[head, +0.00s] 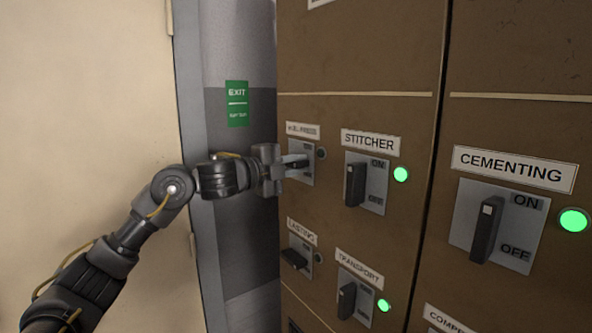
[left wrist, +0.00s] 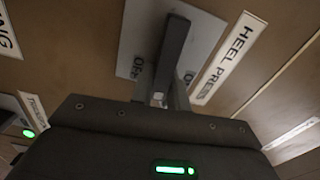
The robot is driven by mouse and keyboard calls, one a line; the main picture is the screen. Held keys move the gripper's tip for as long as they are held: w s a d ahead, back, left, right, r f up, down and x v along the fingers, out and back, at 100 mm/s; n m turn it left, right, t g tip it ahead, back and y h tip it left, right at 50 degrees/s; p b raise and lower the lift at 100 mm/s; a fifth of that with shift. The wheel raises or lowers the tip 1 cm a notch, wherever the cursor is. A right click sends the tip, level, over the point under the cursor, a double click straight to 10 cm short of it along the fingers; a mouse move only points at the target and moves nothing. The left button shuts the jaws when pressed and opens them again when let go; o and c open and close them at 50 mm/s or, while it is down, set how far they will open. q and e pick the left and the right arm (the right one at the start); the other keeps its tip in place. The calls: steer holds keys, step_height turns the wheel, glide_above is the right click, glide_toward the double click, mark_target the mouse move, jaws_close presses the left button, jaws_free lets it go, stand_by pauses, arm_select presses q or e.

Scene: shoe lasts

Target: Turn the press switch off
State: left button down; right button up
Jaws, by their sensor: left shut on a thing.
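The heel press switch (head: 307,149) sits on a grey plate under a label (head: 303,130) reading HEEL PRESS. The lamp (head: 321,153) beside it is dark. My left gripper (head: 290,163) is at this switch, shut on its dark handle and hiding part of it in the head view. In the left wrist view the handle (left wrist: 175,48) runs up from between the fingers (left wrist: 165,95), roughly along the line of the HEEL PRESS label (left wrist: 228,58), so it looks turned sideways. My right gripper is not in view.
The stitcher (head: 356,184), cementing (head: 487,229) and transport (head: 347,300) switches stand upright with green lamps lit. The lasting switch (head: 294,258) lies sideways with a dark lamp. A grey wall with a green exit sign (head: 237,103) is left of the cabinet.

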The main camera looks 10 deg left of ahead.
arm_select(q)
steer(key=shift+f+m+b, duration=0.15)
steer(key=shift+m+b, duration=0.2)
steer(key=shift+m, duration=0.35)
steer(key=c, duration=1.4)
jaws_free()
steer(key=shift+o, duration=0.2)
steer(key=b+v, duration=0.3)
steer(key=v, duration=0.8)
steer(key=shift+b, duration=0.3)
steer(key=shift+d, duration=0.1)
